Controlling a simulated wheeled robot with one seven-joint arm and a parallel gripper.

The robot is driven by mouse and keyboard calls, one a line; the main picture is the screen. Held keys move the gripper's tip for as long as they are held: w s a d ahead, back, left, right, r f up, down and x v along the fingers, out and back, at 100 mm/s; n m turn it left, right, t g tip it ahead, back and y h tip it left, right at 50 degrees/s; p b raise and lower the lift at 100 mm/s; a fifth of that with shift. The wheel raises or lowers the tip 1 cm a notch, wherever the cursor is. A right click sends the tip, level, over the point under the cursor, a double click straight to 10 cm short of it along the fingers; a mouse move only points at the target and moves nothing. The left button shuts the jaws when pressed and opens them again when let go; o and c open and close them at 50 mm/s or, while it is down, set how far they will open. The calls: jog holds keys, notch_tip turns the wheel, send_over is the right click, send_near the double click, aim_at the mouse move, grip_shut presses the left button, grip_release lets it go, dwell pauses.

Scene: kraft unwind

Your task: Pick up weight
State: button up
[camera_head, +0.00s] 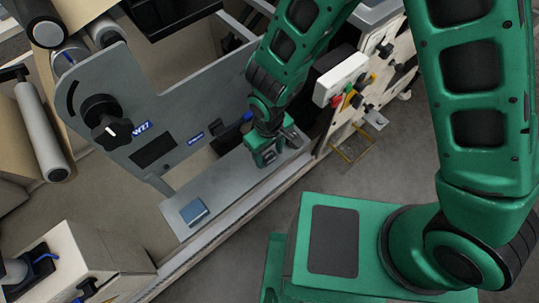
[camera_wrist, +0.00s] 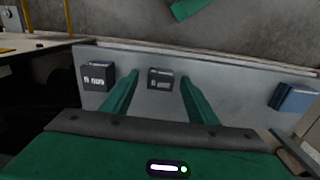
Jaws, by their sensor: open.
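Two small dark grey blocks with white label markings, which look like weights, sit on the grey metal shelf (camera_head: 228,180). In the wrist view one weight (camera_wrist: 160,79) lies between the green fingers of my gripper (camera_wrist: 159,86), near their tips. The other weight (camera_wrist: 96,77) is outside the fingers, to the left. My gripper (camera_head: 264,158) is open and points down at the shelf in the head view. It hides most of that spot there. I cannot tell whether the fingers touch the middle weight.
A blue block (camera_head: 194,212) lies on the shelf's near end; it also shows at the right of the wrist view (camera_wrist: 293,98). An upright grey panel with a black knob (camera_head: 103,122) stands behind the shelf. A white button box (camera_head: 341,80) is to the right. The shelf between gripper and blue block is clear.

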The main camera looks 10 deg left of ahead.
jog(key=shift+f, duration=0.55)
grip_shut()
